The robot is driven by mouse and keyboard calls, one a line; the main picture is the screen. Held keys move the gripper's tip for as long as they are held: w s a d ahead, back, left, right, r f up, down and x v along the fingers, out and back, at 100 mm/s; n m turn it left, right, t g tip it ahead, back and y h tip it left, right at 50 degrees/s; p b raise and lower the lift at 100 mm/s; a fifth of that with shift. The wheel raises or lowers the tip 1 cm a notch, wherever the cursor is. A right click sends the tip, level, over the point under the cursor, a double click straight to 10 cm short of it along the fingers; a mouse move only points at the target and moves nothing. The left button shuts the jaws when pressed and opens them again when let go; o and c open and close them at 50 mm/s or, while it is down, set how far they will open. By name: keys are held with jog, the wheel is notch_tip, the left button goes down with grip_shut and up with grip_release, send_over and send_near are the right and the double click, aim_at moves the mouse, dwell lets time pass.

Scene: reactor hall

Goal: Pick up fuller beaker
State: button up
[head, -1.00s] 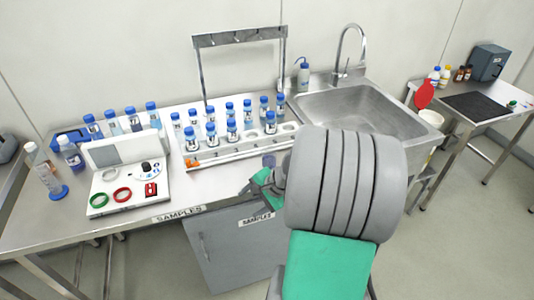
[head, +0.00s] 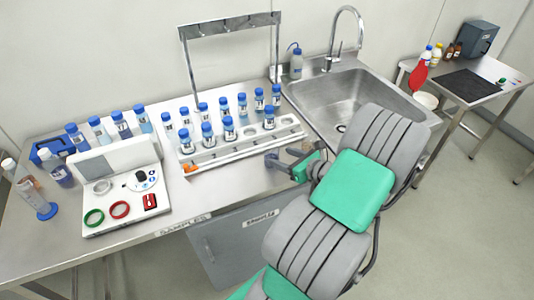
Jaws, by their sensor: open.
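I cannot make out an open beaker or compare fill levels for certain. Several blue-capped bottles stand upright in the white sample rack (head: 235,148) on the steel bench. More blue-capped bottles (head: 122,124) stand in a row at the back left. A clear vessel with a blue base (head: 38,200) stands at the bench's far left, next to a dark-liquid bottle (head: 57,170). My gripper (head: 283,158) is open and empty at the bench's front edge, just right of and in front of the rack. My arm hides part of the cabinet and sink front.
A white instrument panel (head: 122,190) with green and red rings lies left of the rack. A metal frame (head: 232,25) rises behind the rack. A steel sink (head: 340,110) with a tall tap is at right. A side table (head: 468,85) holds small bottles and a grey box.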

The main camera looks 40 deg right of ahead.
jog(key=x, duration=0.2)
jog(key=a+p+x, duration=0.1)
jog(key=x, duration=0.4)
jog(key=shift+w+a+r+p, duration=0.2)
jog(key=shift+a+p, duration=0.05)
jog(key=shift+p, duration=0.1)
jog(key=shift+w+f, duration=0.2)
jog(key=shift+w, duration=0.05)
jog(key=shift+d, duration=0.1)
jog(key=c, duration=1.2)
